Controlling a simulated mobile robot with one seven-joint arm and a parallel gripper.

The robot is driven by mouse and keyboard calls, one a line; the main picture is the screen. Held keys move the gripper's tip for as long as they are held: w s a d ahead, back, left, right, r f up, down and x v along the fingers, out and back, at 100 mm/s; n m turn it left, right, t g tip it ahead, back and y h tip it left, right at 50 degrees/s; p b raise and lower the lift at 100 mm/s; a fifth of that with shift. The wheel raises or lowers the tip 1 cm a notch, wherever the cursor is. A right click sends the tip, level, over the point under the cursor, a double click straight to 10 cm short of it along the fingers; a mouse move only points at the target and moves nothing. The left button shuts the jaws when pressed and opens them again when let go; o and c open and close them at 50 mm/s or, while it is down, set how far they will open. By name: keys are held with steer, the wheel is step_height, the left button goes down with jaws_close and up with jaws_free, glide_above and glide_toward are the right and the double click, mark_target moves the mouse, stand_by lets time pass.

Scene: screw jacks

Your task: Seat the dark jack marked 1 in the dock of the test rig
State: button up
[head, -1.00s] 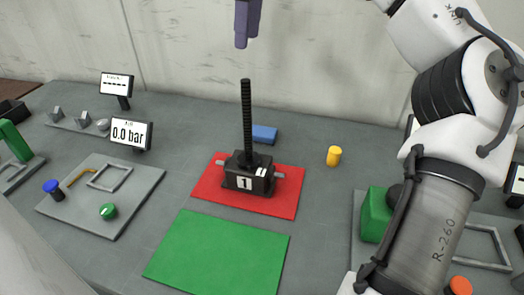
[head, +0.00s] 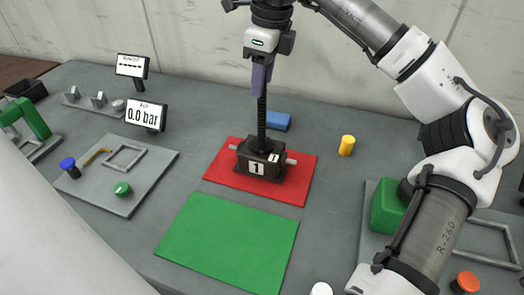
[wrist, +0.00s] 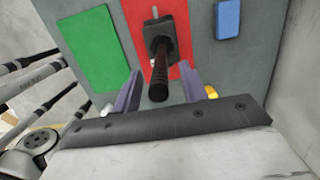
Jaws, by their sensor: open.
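The dark jack marked 1 (head: 262,161) stands upright on a red mat (head: 225,171), its tall threaded screw (head: 262,112) pointing up. My gripper (head: 262,86) is above the jack body, with its purple fingers at the upper end of the screw. In the wrist view, the open fingers (wrist: 162,92) stand on either side of the screw (wrist: 159,72), with a gap visible at each side. A grey plate (head: 108,195) at the left carries a raised square frame (head: 124,157), beside a display reading 0.0 bar (head: 146,116). Another square frame (head: 480,244) is at the right, partly behind my arm.
A green mat (head: 228,242) lies in front of the red one, empty. A blue block (head: 278,121) and a yellow cylinder (head: 347,145) stand behind and to the right. The left plate has a blue knob (head: 68,165) and a green button (head: 123,189).

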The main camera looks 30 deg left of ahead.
steer(key=shift+f, duration=0.55)
jaws_close()
stand_by(1.0)
steer(key=shift+a+r, duration=0.1)
steer(key=shift+r, duration=0.05)
